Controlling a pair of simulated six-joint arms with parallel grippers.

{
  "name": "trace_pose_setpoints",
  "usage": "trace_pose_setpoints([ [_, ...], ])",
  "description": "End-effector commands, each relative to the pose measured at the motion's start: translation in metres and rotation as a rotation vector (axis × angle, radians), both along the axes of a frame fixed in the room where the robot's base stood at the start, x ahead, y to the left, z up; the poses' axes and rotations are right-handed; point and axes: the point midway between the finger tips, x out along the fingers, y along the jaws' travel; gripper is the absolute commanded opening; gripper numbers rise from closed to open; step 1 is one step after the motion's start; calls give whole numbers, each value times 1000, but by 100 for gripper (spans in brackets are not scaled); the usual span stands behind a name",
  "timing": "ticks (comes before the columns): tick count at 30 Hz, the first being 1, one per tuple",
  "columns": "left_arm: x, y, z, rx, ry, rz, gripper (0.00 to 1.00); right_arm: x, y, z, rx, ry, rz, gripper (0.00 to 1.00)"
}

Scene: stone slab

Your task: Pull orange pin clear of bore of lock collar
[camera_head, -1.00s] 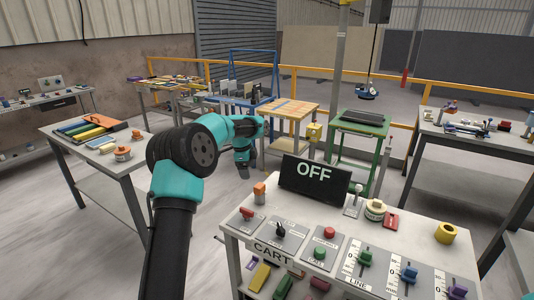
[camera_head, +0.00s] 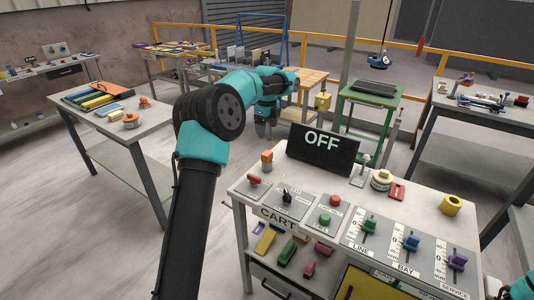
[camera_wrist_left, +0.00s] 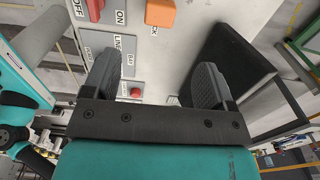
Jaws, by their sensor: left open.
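The orange pin (camera_head: 267,154) stands upright at the back left corner of the white control console, left of the black OFF display. In the left wrist view the orange piece (camera_wrist_left: 161,12) is at the top edge, partly cut off, by a label ending in "CK". The lock collar cannot be made out clearly; the pin's lower part and bore are too small to tell. My left gripper (camera_head: 265,133) points down just behind the pin, apart from it. In the wrist view its two dark fingers (camera_wrist_left: 156,68) are spread with nothing between them. My right gripper is out of view.
The black OFF display (camera_head: 322,150) stands close to the right of the pin. The console top (camera_head: 408,205) carries a red switch (camera_head: 254,180), a black knob, buttons and several sliders. A yellow ring (camera_head: 451,205) sits at the right. Open floor (camera_head: 120,225) lies to the left.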

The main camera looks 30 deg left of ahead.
Motion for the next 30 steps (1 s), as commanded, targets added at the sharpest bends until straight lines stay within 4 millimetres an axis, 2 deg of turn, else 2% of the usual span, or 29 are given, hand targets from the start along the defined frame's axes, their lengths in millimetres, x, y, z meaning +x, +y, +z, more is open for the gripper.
trace_pose_setpoints([
  [21,-1,0,-112,-1,3,1,79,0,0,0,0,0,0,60],
  [30,0,1,-144,0,1,2,79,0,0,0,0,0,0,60],
])
